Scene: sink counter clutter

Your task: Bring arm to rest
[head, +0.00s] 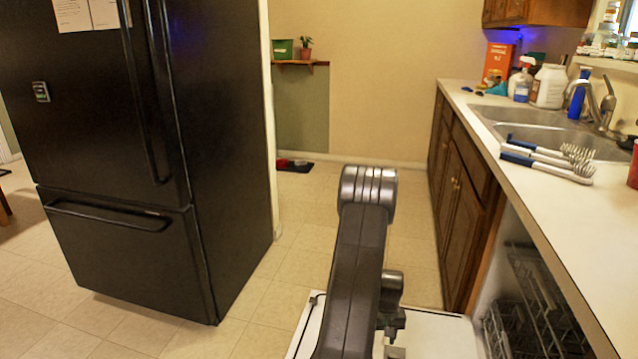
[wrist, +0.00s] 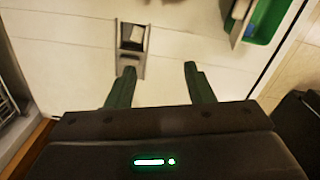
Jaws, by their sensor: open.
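My arm (head: 355,250) rises in the middle of the head view, with its dark elbow joint at the top. My gripper (wrist: 161,80) shows in the wrist view with its two dark green fingers spread apart and nothing between them. It hangs over the white open dishwasher door (wrist: 75,55), near a grey dispenser-like fitting (wrist: 131,50) on it. How high it is above the door I cannot tell. In the head view my arm hides most of the gripper. The open door (head: 440,335) also shows there.
Dishwasher racks (head: 520,300) stand under the counter (head: 560,215) at right. A black fridge (head: 150,150) stands at left. A green-lined box-like thing (wrist: 268,18) shows at the wrist view's top right. Floor beyond is mostly clear.

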